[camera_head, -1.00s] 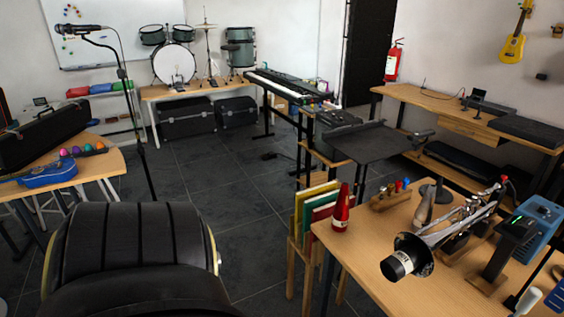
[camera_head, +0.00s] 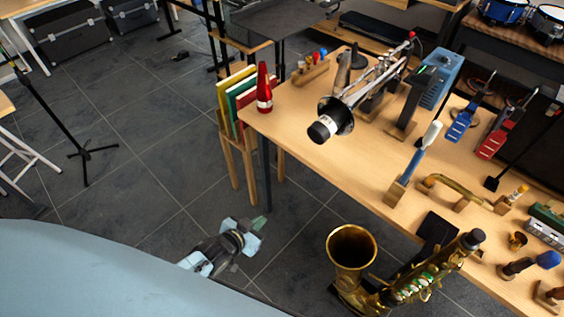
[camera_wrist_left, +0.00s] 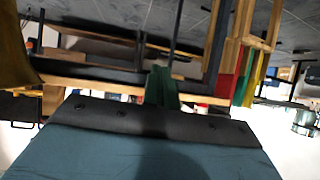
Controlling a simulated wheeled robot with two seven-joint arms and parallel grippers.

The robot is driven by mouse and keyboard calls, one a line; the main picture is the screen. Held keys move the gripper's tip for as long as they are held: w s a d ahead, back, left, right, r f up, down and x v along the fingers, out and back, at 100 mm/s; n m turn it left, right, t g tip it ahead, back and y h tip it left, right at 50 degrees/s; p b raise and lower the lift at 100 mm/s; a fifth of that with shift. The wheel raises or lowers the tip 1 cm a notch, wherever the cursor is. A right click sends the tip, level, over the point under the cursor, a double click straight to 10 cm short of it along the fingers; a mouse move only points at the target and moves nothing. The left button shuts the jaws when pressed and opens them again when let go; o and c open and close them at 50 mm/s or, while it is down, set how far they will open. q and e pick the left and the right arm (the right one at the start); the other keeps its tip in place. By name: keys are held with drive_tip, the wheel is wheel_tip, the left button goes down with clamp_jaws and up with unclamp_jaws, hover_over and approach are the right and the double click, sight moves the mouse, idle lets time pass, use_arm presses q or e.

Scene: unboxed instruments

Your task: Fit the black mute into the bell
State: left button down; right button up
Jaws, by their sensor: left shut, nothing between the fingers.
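The black mute (camera_head: 321,129), with a white band, sits at the mouth of the trumpet's bell (camera_head: 343,118) on the wooden table. Its end sticks out of the bell toward me; how deep it sits I cannot tell. The trumpet (camera_head: 372,78) rests on a stand, its bell facing me. My left gripper (camera_head: 257,224) is low over the floor, left of the table and well apart from the mute. It is shut and empty; its green fingertips (camera_wrist_left: 162,88) show together in the left wrist view. My right gripper is not in view.
A red cone-shaped mute (camera_head: 264,92) stands at the table's left corner (camera_head: 246,116). A saxophone (camera_head: 352,250) stands upright in front of the table. A rack of coloured folders (camera_head: 232,98) is beside the table. The floor on the left is mostly open.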

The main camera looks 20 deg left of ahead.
use_arm(q)
drive_tip(key=w+d+r+t+h, duration=0.25)
drive_tip(key=w+r, duration=0.35)
drive_tip(key=r, duration=0.6)
drive_tip(key=m+t+h, duration=0.1)
drive_tip(key=t, duration=0.2)
approach(314, 137)
drive_tip(key=shift+b+x, duration=2.15)
drive_tip(key=shift+x, duration=0.6)
drive_tip(key=shift+w+d, duration=0.1)
drive_tip(key=shift+w, duration=0.05)
drive_tip(key=shift+w+d, duration=0.1)
drive_tip(key=shift+w, duration=0.1)
drive_tip(key=shift+w, duration=0.2)
drive_tip(key=shift+w+d, duration=0.1)
drive_tip(key=shift+w, duration=0.05)
